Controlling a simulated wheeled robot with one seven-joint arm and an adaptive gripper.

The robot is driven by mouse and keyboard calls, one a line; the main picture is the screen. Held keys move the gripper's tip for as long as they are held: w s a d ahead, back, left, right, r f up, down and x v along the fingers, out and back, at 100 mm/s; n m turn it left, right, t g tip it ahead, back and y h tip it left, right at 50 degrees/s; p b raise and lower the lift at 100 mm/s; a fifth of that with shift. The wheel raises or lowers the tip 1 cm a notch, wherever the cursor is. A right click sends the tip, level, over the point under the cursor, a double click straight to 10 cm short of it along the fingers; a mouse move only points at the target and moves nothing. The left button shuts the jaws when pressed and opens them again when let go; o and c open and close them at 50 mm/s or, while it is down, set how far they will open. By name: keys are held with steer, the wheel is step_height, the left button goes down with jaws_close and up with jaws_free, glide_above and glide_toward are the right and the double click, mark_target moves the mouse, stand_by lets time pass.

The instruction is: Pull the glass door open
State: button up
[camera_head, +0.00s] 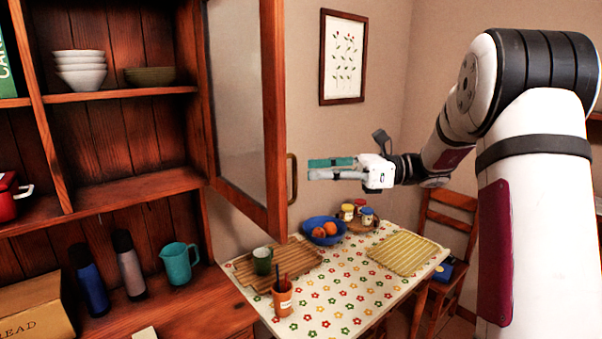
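The glass door (238,85) has a reddish-brown wood frame and a pale pane. It stands swung out from the right side of the wooden cabinet, with the shelves to its left uncovered. Its curved brass-coloured handle (292,179) is on the door's right edge. My gripper (309,169) points left from the right, with its fingertips just right of the handle and a small gap between them in the picture. One finger looks teal, the other grey. They lie close together, and I cannot tell whether they are parted. Nothing shows between them.
A table with a flowered cloth (345,286) stands below my gripper, holding a blue fruit bowl (313,235), jars, a cutting board and cups. Cabinet shelves hold bowls (80,72); bottles and a teal pitcher (178,264) stand below. A chair (452,222) is behind the table.

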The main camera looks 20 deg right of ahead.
steer(key=v, duration=0.6)
steer(key=shift+d, duration=0.25)
steer(key=shift+s, duration=0.1)
steer(key=s+a+f+n+g+h, duration=0.2)
steer(key=s+a+n+g+h, duration=0.2)
steer(key=s+a+n+h, duration=0.65)
steer(key=s+a+f+n+t+h, duration=0.1)
steer(key=s+f+n+t+h, duration=0.1)
steer(key=s+n, duration=0.3)
steer(key=s+a+f+n+t+h, duration=0.2)
steer(key=s+n+h, duration=0.2)
steer(key=s, duration=0.5)
steer(key=shift+f+n+h, duration=0.25)
steer(key=shift+n+h, duration=0.1)
steer(key=shift+n, duration=0.6)
steer(key=shift+s, duration=0.2)
